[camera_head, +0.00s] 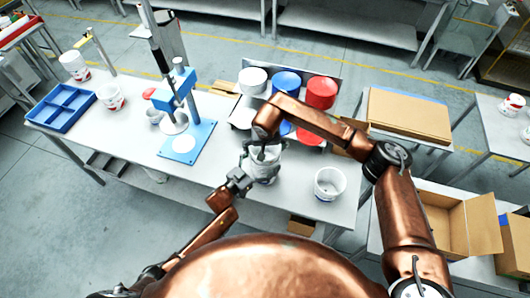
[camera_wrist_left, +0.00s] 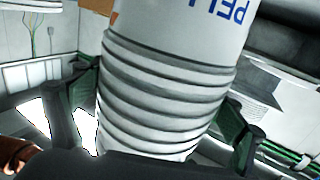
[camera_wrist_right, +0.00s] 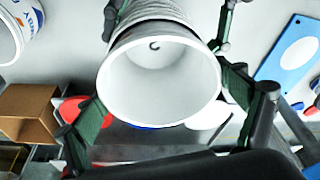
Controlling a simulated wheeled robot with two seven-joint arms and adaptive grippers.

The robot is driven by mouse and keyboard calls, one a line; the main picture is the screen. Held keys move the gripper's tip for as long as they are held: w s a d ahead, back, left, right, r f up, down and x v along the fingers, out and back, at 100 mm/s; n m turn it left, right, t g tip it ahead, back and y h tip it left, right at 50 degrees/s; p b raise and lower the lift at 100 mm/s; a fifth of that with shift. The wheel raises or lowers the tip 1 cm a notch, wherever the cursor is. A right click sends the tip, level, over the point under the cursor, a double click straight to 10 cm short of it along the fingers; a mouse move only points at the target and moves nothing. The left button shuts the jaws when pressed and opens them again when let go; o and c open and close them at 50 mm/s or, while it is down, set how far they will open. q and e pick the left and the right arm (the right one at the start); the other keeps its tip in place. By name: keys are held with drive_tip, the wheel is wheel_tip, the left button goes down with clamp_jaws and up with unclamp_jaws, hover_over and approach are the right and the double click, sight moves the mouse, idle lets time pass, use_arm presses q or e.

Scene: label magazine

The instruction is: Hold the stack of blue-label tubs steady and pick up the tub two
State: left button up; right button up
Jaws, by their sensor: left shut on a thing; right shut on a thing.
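The stack of nested white tubs (camera_head: 263,167) stands at the front middle of the table, partly hidden by my arms in the head view. The left wrist view shows its several ringed rims (camera_wrist_left: 155,95) and blue lettering on the lowest visible wall. My left gripper (camera_head: 242,181) is shut around the stack from the left, with green pads on both sides. My right gripper (camera_head: 264,143) is above and shut on the top tub (camera_wrist_right: 160,85), its fingers on either side. That tub's open mouth faces the right wrist camera, with a dark "C" inside. I cannot tell whether it has parted from the stack.
A single open white tub (camera_head: 330,184) stands to the right of the stack. White, blue and red lids (camera_head: 321,91) lie in piles behind. A blue stand (camera_head: 187,142) is at the left, with a blue compartment tray (camera_head: 62,107) farther left. Cardboard boxes (camera_head: 452,222) stand at the right.

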use_arm(q)
drive_tip(key=shift+f, duration=0.1)
use_arm(e)
wheel_tip(320, 180, up, 10)
idle(0.4)
use_arm(q)
drive_tip(key=o, duration=1.1)
drive_tip(key=shift+o, duration=0.2)
drive_tip(key=v, duration=1.2)
